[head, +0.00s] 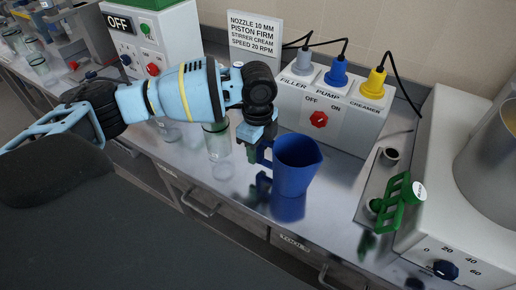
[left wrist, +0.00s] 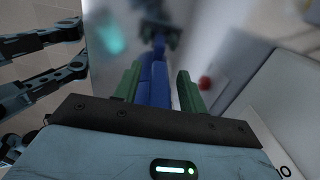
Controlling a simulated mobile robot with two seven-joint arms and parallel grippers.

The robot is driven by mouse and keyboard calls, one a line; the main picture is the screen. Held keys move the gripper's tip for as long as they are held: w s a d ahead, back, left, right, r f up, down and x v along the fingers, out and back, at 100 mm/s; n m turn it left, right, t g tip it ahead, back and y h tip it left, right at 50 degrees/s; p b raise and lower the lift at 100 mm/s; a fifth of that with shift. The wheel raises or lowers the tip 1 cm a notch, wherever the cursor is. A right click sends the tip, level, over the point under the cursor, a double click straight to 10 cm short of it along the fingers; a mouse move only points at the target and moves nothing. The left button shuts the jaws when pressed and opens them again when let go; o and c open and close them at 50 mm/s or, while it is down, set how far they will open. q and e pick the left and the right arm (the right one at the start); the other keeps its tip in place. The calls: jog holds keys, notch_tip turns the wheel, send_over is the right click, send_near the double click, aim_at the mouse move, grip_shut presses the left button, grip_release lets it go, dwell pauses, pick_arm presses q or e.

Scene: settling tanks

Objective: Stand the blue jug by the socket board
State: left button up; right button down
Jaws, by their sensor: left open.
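The blue jug (head: 296,165) stands upright on the shiny metal bench, its handle toward the left, with its reflection directly below. The socket board (head: 333,118) is a white box behind it, with grey, blue and yellow plugs on top and a red knob on its front. My left gripper (head: 257,152) is at the jug's handle, jaws open. In the left wrist view, its green fingers (left wrist: 158,90) lie on either side of the blue handle (left wrist: 158,78), with a visible gap on the right. My right gripper is not in view.
Glass jars (head: 217,140) stand left of the jug. A sign (head: 255,36) stands behind. Bench between jug and plate is clear.

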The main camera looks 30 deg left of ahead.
pick_arm(q)
notch_tip(320, 180, up, 12)
jog(key=shift+f+p, duration=0.15)
jog(key=shift+p, duration=0.25)
dwell(1.4)
